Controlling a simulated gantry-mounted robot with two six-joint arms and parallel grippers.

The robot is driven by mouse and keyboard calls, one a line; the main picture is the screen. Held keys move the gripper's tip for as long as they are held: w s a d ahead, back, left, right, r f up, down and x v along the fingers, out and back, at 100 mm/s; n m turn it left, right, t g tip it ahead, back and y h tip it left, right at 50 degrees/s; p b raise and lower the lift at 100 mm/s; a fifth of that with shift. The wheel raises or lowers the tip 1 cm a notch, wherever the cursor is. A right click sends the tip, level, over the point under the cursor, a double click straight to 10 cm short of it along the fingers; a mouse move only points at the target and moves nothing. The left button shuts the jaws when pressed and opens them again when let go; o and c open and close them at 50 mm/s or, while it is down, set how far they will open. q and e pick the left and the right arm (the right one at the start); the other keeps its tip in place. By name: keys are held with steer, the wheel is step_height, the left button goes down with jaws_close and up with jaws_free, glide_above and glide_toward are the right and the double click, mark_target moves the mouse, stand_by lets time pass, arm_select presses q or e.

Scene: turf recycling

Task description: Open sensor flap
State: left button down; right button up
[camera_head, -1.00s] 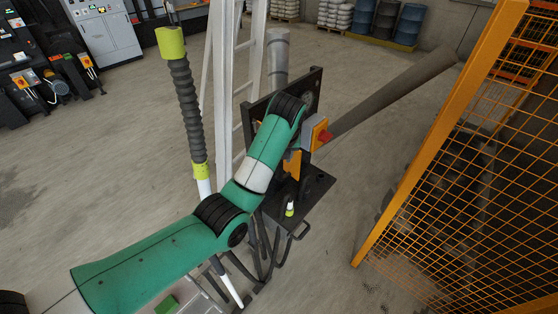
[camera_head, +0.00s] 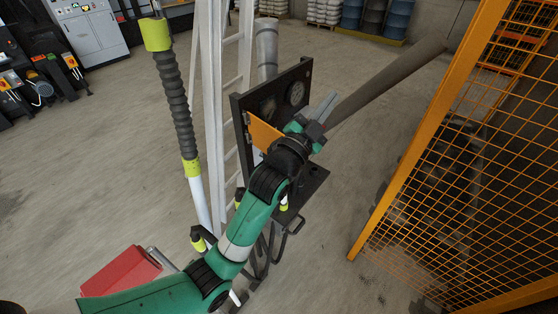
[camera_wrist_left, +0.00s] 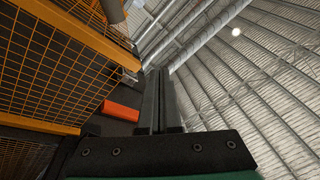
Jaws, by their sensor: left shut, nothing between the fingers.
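A hinge-like fitting shows at the plate's left edge. My wrist covers its right part, so I cannot tell how far it is open. My left gripper (camera_head: 326,103) is in front of the panel's right part, pointing up and right, fingers together and empty. In the left wrist view the shut fingers (camera_wrist_left: 158,78) point up toward the roof, with a red-orange block (camera_wrist_left: 121,110) left of them. My right gripper is not in view.
A white ladder (camera_head: 217,120) and a ribbed dark hose (camera_head: 177,105) stand left of the panel. A thick grey pipe (camera_head: 390,80) rises to the right. An orange mesh fence (camera_head: 450,170) closes off the right. A red container (camera_head: 120,273) is at lower left.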

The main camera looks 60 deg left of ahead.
arm_select(q)
steer(key=s+a+f+m+g+y+b, duration=0.1)
steer(key=s+a+f+g+y, duration=0.3)
steer(key=f, duration=0.4)
steer(key=s+a+f+m+g+y+b, duration=0.1)
steer(key=s+a+f+g+y+b, duration=0.2)
steer(key=s+f, duration=0.4)
steer(key=s+d+f+m+g, duration=0.25)
steer(key=d+f, duration=0.25)
steer(key=f, duration=0.4)
steer(key=x, duration=0.9)
steer(key=shift+w+a+t+h+p, duration=0.2)
steer(key=shift+w+t+h+p, duration=0.15)
steer(key=shift+w+t, duration=0.1)
